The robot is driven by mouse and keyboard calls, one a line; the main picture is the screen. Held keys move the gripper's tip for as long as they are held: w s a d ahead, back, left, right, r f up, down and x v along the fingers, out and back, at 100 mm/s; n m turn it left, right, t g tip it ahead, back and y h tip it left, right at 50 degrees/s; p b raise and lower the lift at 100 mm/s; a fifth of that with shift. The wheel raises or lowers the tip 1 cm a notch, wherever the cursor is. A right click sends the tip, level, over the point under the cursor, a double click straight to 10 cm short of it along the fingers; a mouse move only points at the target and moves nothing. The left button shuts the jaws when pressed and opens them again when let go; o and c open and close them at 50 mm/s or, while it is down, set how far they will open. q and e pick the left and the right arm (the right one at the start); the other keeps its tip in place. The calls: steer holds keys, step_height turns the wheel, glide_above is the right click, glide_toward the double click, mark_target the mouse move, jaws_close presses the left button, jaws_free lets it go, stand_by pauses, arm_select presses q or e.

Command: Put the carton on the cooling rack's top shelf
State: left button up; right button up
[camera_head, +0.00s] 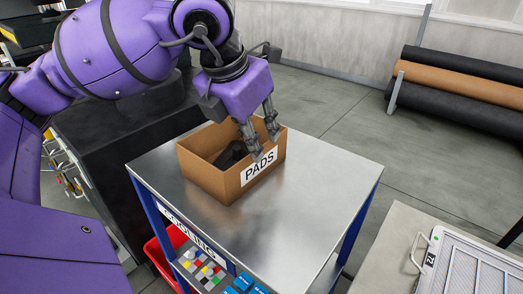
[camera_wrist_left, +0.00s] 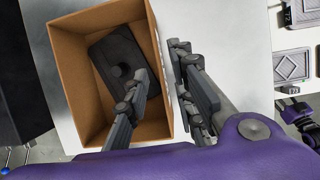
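The brown carton (camera_head: 213,176), open at the top and labelled PADS, stands upright on the bare metal top shelf (camera_head: 305,205) of the blue-framed cooling rack. A dark block-like thing (camera_wrist_left: 118,62) lies inside the carton (camera_wrist_left: 72,75). My left gripper (camera_head: 266,147) points down at the carton's labelled side. In the left wrist view its fingers (camera_wrist_left: 160,70) are apart, one over the inside and one outside the wall, with gaps showing; it looks open. What seems to be my right gripper (camera_wrist_left: 289,108) shows small at the right edge; its finger state is unclear.
Below the top shelf are a red bin (camera_head: 163,258) and small coloured items. Rolls (camera_head: 465,85) lie by the back wall. The shelf is clear right of the carton.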

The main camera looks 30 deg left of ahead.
arm_select(q)
steer(key=shift+v, duration=1.85)
